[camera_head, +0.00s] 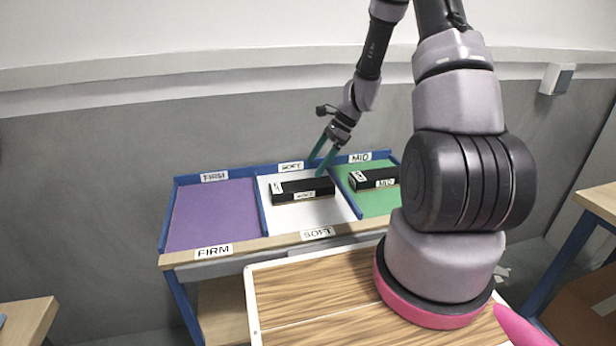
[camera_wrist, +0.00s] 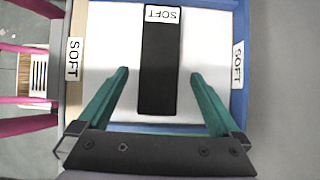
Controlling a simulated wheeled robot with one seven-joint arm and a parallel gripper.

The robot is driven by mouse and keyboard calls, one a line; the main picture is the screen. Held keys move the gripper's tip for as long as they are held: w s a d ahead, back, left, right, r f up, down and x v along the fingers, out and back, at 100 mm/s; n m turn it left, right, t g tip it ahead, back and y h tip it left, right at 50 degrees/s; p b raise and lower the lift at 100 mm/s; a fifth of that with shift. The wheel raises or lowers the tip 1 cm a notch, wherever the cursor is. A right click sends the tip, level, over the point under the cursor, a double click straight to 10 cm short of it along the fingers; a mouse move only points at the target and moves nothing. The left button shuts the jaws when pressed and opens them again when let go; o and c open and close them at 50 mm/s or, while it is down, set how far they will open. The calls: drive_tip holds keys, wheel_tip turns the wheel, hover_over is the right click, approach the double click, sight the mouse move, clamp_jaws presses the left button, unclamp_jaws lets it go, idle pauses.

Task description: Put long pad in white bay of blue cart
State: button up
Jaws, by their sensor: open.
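The blue cart (camera_head: 168,215) has three bays: purple marked FIRM, white marked SOFT and green marked MID. A long black pad (camera_head: 303,191) with SOFT labels lies in the white bay (camera_head: 280,220). In the wrist view the pad (camera_wrist: 160,70) lies flat on the white floor (camera_wrist: 205,60). My gripper (camera_head: 319,166) is over the white bay, by the pad. In the wrist view its teal fingers (camera_wrist: 158,78) are apart, one on each side of the pad, with gaps between. Nothing is held.
A black block (camera_head: 372,179) marked MID lies in the green bay (camera_head: 378,202). The purple bay (camera_head: 215,215) is empty. Blue dividers stand between bays. A wooden table corner (camera_head: 25,320) is at the lower left, another table (camera_head: 600,200) at the right.

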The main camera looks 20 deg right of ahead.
drive_tip(key=v, duration=0.2)
drive_tip(key=shift+d+r, duration=0.2)
drive_tip(key=shift+r, duration=0.05)
drive_tip(key=s+a+r+n+t+h, duration=0.1)
drive_tip(key=s+r+n, duration=0.3)
drive_tip(key=r, duration=0.6)
drive_tip(key=s+r+n+t+h, duration=0.1)
drive_tip(key=s+r+n+h, duration=0.15)
drive_tip(key=r, duration=0.85)
drive_tip(key=s+r+n+t, duration=0.2)
drive_tip(key=s+r+n, duration=0.2)
drive_tip(key=s, duration=0.4)
drive_tip(key=s+r+n+t+h, duration=0.1)
drive_tip(key=s+r+n+t, duration=0.2)
drive_tip(key=s+r, duration=0.4)
drive_tip(key=shift+s+r+n, duration=0.3)
drive_tip(key=shift+s+n, duration=0.15)
drive_tip(key=shift+s, duration=0.05)
